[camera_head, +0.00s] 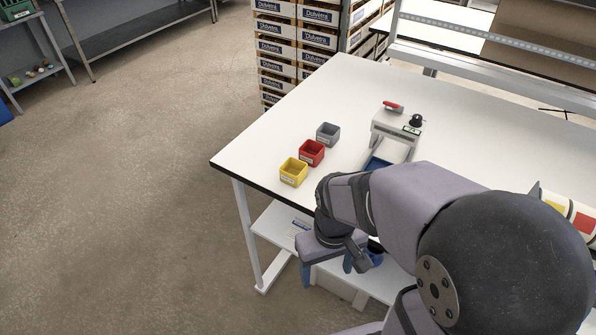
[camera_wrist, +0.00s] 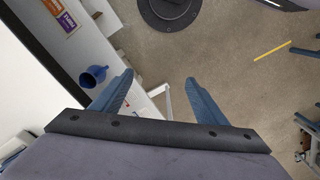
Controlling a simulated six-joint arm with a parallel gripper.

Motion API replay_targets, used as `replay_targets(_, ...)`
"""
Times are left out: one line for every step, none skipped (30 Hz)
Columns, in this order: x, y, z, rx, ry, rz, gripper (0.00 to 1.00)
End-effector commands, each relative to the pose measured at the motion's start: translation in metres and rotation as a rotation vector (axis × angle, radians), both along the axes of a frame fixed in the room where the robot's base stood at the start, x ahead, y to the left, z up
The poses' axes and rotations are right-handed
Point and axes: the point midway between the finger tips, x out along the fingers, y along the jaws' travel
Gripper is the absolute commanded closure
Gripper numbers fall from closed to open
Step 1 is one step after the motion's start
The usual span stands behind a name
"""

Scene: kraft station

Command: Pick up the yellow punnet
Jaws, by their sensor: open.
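The yellow punnet (camera_head: 293,173) stands upright on the white table (camera_head: 262,135), near its left front edge in the head view. It is a small square open box with a pale label on its front. My gripper (camera_head: 328,273) is in front of the table's near edge, below and to the right of the punnet, and apart from it. In the wrist view my gripper (camera_wrist: 160,88) is open, with nothing between its blue fingers. The yellow punnet is not in the wrist view.
A red punnet (camera_head: 311,153) and a grey punnet (camera_head: 328,134) stand in a row behind the yellow one. A grey device (camera_head: 398,128) stands to their right. A lower shelf (camera_head: 275,222) lies under the table. A blue cup (camera_wrist: 93,76) shows in the wrist view. The table's left corner is clear.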

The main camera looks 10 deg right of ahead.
Motion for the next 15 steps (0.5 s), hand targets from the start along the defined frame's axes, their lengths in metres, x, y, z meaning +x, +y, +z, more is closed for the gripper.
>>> replay_targets(0.008, 0.0, 0.006, 0.0, 0.003, 0.052, 0.33)
replay_targets(0.013, 0.0, 0.01, 0.0, 0.006, 0.093, 0.33)
replay_targets(0.02, 0.001, 0.015, 0.001, 0.009, 0.155, 0.33)
replay_targets(0.026, 0.001, 0.019, 0.001, 0.013, 0.207, 0.33)
replay_targets(0.033, 0.001, 0.023, 0.002, 0.017, 0.263, 0.33)
replay_targets(0.042, 0.002, 0.029, 0.004, 0.023, 0.343, 0.33)
replay_targets(0.049, 0.002, 0.034, 0.005, 0.027, 0.405, 0.33)
replay_targets(0.056, 0.002, 0.038, 0.008, 0.032, 0.468, 0.33)
replay_targets(0.065, 0.003, 0.044, 0.011, 0.038, 0.552, 0.33)
replay_targets(0.072, 0.003, 0.048, 0.013, 0.042, 0.615, 0.33)
replay_targets(0.079, 0.004, 0.051, 0.016, 0.046, 0.676, 0.33)
replay_targets(0.088, 0.004, 0.057, 0.019, 0.051, 0.759, 0.33)
replay_targets(0.094, 0.004, 0.06, 0.023, 0.055, 0.82, 0.33)
replay_targets(0.1, 0.005, 0.064, 0.026, 0.059, 0.882, 0.33)
replay_targets(0.109, 0.005, 0.068, 0.032, 0.065, 0.964, 0.33)
